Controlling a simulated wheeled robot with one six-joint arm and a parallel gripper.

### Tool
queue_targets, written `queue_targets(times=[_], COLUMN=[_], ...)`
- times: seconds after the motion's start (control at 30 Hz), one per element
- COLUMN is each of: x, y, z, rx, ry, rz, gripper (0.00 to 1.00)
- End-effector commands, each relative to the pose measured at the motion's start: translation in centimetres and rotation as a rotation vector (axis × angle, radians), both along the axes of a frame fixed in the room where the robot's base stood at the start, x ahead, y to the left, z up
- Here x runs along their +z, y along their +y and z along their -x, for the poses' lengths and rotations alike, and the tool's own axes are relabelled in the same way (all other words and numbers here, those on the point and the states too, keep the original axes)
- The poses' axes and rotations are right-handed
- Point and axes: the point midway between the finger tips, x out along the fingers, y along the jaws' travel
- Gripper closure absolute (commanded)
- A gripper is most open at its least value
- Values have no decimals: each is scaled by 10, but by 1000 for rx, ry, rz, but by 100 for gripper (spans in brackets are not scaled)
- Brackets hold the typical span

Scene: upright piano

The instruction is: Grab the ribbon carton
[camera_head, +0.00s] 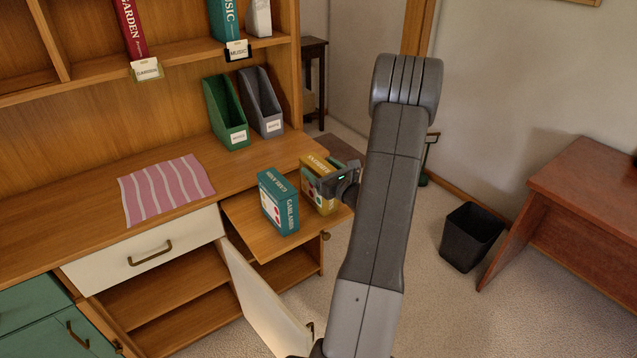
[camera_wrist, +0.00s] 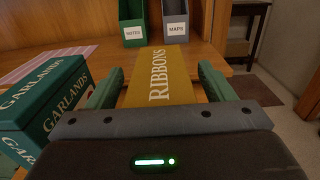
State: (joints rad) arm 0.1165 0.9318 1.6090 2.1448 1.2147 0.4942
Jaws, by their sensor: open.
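The ribbon carton is a yellow box (camera_head: 317,193) labelled RIBBONS, standing on the pull-out shelf of the wooden desk. In the wrist view its yellow top (camera_wrist: 160,78) lies between the two green fingers. My gripper (camera_head: 318,180) is open around the carton, one finger on each side of it. It also shows in the wrist view (camera_wrist: 160,88). I cannot tell whether either finger touches the carton. The far lower part of the carton is hidden in the wrist view.
A teal garlands carton (camera_head: 279,203) stands just left of the ribbon carton, close to my left finger. The pull-out shelf (camera_head: 250,232) is otherwise bare. Green (camera_head: 226,112) and grey (camera_head: 261,102) file holders stand behind on the desk. An open white door (camera_head: 262,300) hangs below.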

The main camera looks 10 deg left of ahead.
Motion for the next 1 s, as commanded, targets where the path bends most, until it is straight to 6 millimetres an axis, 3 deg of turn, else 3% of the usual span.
queue_targets(times=[0.17,0.2,0.57,0.83,1.0], x=[0,0,0,3,20], y=[0,0,0,0,0], z=[-1,0,0,0,0], rx=[-1,-1,-1,0,0], ry=[1,0,0,-2,-5], rz=[-1,0,0,-1,1], gripper=[25,28,98,98,98])
